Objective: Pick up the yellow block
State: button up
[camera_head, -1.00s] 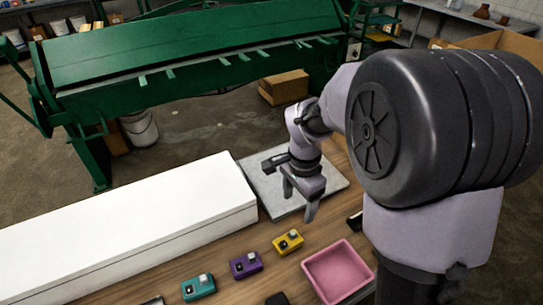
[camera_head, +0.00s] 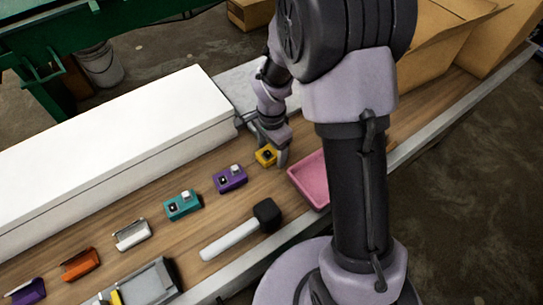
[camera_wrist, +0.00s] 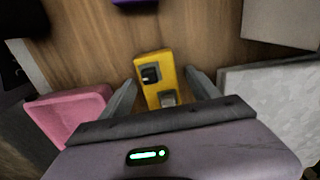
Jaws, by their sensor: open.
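The yellow block (camera_head: 265,156) lies on the wooden bench, with a dark knob and a grey piece on its top. It also shows in the wrist view (camera_wrist: 156,76), between the two fingers. My gripper (camera_head: 267,150) is low over the bench at the block. In the wrist view my gripper (camera_wrist: 160,88) is open, with one finger on each side of the block. A gap shows between the block and the right finger; the left finger is close to it. I cannot tell whether the fingers touch it.
A pink tray (camera_head: 310,180) stands close to the right of the block. A purple block (camera_head: 230,178) and a teal block (camera_head: 182,204) lie to the left. A mallet (camera_head: 243,229) lies in front. A long white box (camera_head: 120,150) and a grey plate (camera_wrist: 275,105) are behind.

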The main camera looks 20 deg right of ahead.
jog(key=shift+r, duration=0.15)
grip_shut()
jog(key=shift+r, duration=0.1)
